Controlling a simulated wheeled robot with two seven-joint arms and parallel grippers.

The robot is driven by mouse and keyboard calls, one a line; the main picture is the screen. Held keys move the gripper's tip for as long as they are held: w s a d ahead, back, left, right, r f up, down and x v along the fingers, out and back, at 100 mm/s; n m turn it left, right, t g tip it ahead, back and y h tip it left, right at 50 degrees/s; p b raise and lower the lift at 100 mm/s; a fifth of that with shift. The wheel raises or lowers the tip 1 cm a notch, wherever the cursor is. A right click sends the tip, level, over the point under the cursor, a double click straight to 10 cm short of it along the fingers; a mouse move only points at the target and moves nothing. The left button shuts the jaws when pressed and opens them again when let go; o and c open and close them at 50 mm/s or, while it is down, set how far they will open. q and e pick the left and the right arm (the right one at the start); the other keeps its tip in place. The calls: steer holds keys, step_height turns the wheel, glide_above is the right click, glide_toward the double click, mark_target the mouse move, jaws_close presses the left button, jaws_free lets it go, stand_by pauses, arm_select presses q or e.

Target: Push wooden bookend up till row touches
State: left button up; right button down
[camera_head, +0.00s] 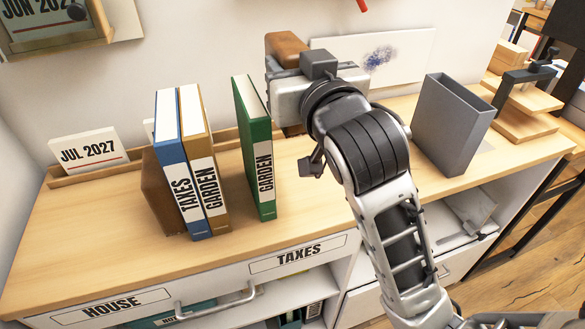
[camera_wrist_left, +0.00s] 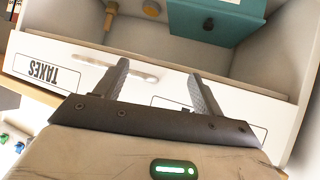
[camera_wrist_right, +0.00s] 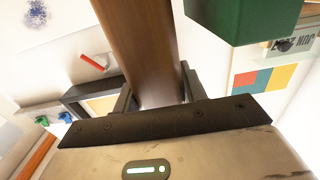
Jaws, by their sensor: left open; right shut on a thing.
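A brown wooden bookend (camera_head: 286,46) stands right of the binders, mostly hidden behind my right gripper. In the right wrist view the bookend (camera_wrist_right: 140,45) runs between the fingers of my right gripper (camera_wrist_right: 157,88), which is shut on it. A blue TAXES binder (camera_head: 180,165) and a tan GARDEN binder (camera_head: 205,160) stand side by side against another brown bookend (camera_head: 157,190). A green GARDEN binder (camera_head: 257,150) stands apart, with a gap to the tan one. In the right wrist view a gap shows between the bookend and the green binder (camera_wrist_right: 245,20). My left gripper (camera_wrist_left: 160,80) is open and empty by the cabinet front.
A grey open-topped holder (camera_head: 455,125) stands on the wooden top to the right. A JUL 2027 card (camera_head: 88,150) stands in a rail at the back left. Drawers labelled HOUSE (camera_head: 105,308) and TAXES (camera_head: 298,254) are below. The wooden top in front of the binders is clear.

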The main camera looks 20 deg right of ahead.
mark_target(294, 131)
step_height(294, 131, down, 11)
steer(key=b, duration=0.2)
steer(key=shift+b, duration=0.35)
arm_select(q)
steer(key=shift+w+d+f+t+b, duration=0.1)
steer(key=shift+d+f+t+b, duration=0.2)
steer(key=shift+f+b, duration=0.35)
arm_select(e)
steer(key=shift+f, duration=2.1)
steer(key=shift+f, duration=0.15)
steer(key=c, duration=1.1)
jaws_free()
steer(key=shift+f, duration=0.2)
